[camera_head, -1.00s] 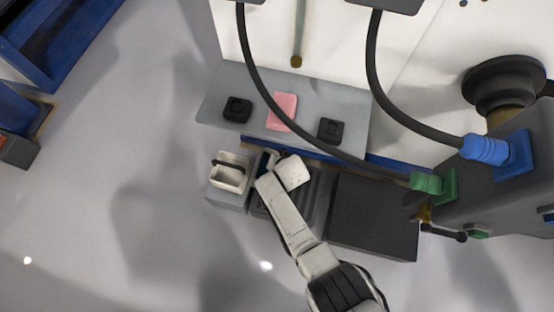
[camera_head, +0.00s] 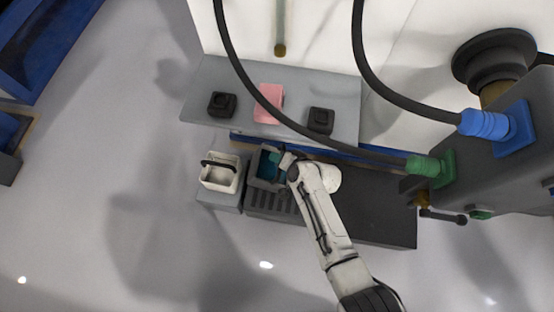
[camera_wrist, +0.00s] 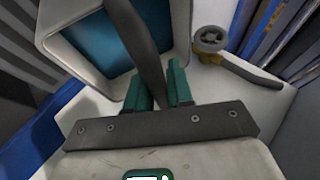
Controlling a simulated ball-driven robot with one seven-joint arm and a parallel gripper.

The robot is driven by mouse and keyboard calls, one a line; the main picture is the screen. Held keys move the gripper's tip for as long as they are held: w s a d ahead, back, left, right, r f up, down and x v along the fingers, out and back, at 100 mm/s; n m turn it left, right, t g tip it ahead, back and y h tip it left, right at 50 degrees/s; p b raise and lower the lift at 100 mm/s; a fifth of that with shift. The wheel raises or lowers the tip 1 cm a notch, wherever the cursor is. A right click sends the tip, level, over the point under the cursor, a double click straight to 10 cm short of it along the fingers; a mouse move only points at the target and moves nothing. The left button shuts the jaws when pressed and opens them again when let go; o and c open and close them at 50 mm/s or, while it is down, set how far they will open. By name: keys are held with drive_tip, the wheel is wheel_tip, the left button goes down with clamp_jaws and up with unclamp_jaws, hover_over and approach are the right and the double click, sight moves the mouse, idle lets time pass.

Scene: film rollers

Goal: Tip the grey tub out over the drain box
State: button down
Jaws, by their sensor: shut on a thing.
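The grey tub (camera_head: 258,178) with blue-teal liquid inside is at the left end of the slatted dark box, which looks like the drain box (camera_head: 275,203). My gripper (camera_head: 285,160) is at the tub's right side. In the wrist view, the tub's pale rim (camera_wrist: 60,58) and blue contents show at upper left. The teal fingers of my gripper (camera_wrist: 158,74) are shut on its dark handle. The tub looks close to level in the head view; I cannot tell whether it touches the slats. My arm hides the right part of the box.
A white tub with a black handle (camera_head: 219,184) stands on a grey block just left. A grey shelf (camera_head: 205,78) with two black blocks and a pink block (camera_head: 268,104) is behind. Black hoses (camera_head: 240,65) hang across. Open floor lies left.

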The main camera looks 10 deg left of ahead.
drive_tip(key=shift+d+f+y+b, duration=0.1)
drive_tip(key=shift+d+y+b, duration=0.6)
drive_tip(key=shift+b, duration=0.9)
drive_tip(key=shift+m+y+b, duration=0.3)
drive_tip(key=shift+y+b, duration=0.1)
drive_tip(key=shift+b, duration=0.15)
drive_tip(key=y+b, duration=0.1)
drive_tip(key=b, duration=0.1)
drive_tip(key=d+y+b, duration=0.1)
drive_tip(key=b, duration=0.1)
drive_tip(key=shift+d+f+m+t+b, duration=0.15)
drive_tip(key=shift+d+m+t+b, duration=0.15)
drive_tip(key=shift+t+b, duration=0.1)
drive_tip(key=d+y+b, duration=0.1)
drive_tip(key=b, duration=0.3)
drive_tip(key=shift+d+f+m+t+y+b, duration=0.1)
drive_tip(key=shift+f+m+t+y+b, duration=0.05)
drive_tip(key=shift+m+t+y+b, duration=0.2)
drive_tip(key=shift+d+y+b, duration=0.15)
drive_tip(key=shift+y+b, duration=0.3)
drive_tip(key=shift+b, duration=0.05)
drive_tip(key=shift+r, duration=0.25)
idle(3.5)
